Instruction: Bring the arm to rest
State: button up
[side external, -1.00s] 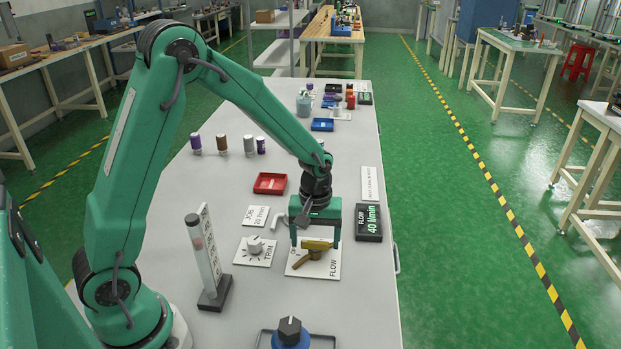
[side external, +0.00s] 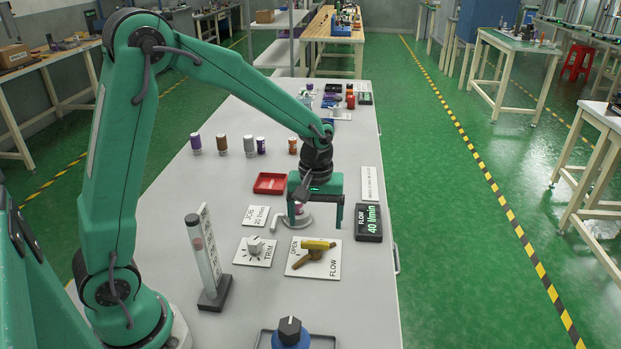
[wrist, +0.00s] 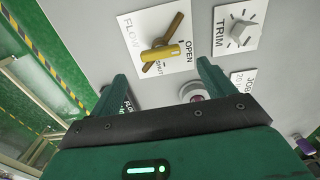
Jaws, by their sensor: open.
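My gripper (side external: 315,219) is open and empty, raised above the bench behind the flow valve. The flow valve's yellow handle (side external: 319,245) sits on a white plate marked FLOW and OPEN, apart from my fingers. In the wrist view my open gripper (wrist: 165,72) has its two fingers spread wide.
A display (side external: 368,222) reads FLOW 40 l/min. A card (side external: 256,216) reads JOB 20 l/min. A red tray (side external: 270,183) and several small bottles stand farther back.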

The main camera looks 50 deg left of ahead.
jog(key=shift+r, duration=0.8)
jog(key=shift+s+r, duration=0.1)
jog(key=s+r+m+t, duration=0.2)
jog(key=s+r+m, duration=0.2)
jog(key=s, duration=0.5)
jog(key=s+r+m+t, duration=0.3)
jog(key=s+r+m, duration=0.2)
jog(key=s+r, duration=0.4)
jog(key=shift+a+t, duration=0.15)
jog(key=shift+t, duration=0.15)
